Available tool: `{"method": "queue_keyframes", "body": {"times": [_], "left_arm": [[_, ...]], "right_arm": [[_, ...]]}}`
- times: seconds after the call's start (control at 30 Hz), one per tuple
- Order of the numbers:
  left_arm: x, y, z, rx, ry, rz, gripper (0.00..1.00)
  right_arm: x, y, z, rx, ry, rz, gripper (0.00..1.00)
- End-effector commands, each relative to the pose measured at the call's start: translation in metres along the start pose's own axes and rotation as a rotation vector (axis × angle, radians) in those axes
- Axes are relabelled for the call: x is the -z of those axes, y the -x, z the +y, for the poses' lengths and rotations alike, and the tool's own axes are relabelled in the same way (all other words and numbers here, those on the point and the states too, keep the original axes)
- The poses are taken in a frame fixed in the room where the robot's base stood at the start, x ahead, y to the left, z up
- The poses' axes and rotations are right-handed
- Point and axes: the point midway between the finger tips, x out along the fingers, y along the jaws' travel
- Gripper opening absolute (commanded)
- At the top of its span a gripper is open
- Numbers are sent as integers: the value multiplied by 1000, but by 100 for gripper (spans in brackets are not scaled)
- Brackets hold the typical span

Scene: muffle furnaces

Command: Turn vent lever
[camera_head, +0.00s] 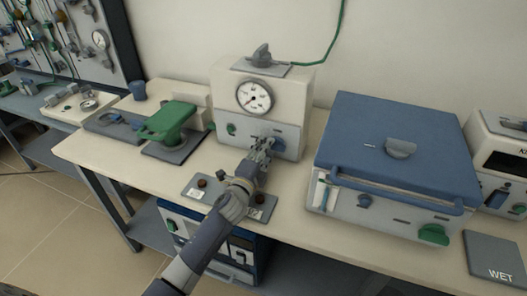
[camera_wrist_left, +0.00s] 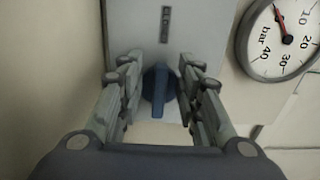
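A cream box with a round pressure gauge (camera_head: 254,97) stands at the back of the bench. A blue lever knob (camera_wrist_left: 158,88) sits on its grey front panel, and part of it shows in the head view (camera_head: 279,144). My left gripper (camera_head: 266,146) is at this panel. In the left wrist view my left gripper (camera_wrist_left: 162,88) is open, with one finger on each side of the blue knob. A gap shows between knob and fingers; how deep the fingers reach is unclear. A dark grey lever (camera_head: 261,55) stands on top of the box. My right gripper is out of view.
A green clamp-like device (camera_head: 168,121) stands left of the box. A large blue-lidded furnace (camera_head: 396,140) stands to the right. A grey plate with small knobs (camera_head: 252,208) lies below my left forearm. A grey pad marked WET (camera_head: 492,252) lies at far right.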

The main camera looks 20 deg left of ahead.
Motion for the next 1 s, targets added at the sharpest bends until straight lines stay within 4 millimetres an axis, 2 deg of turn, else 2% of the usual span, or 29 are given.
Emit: {"method": "queue_keyframes", "body": {"times": [0.17, 0.27, 0.5, 0.7, 1.0], "left_arm": [[0, 8, 0, 0, -1, 0, 32], [-1, 22, 1, -1, -2, 0, 32], [0, 68, 2, -3, 0, 0, 32], [0, 100, 1, -2, 1, 0, 32], [0, 120, 0, 0, 0, 0, 32]], "right_arm": [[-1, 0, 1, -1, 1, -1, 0], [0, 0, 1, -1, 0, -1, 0], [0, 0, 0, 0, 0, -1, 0], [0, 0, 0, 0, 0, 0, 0], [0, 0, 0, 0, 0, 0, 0]]}}
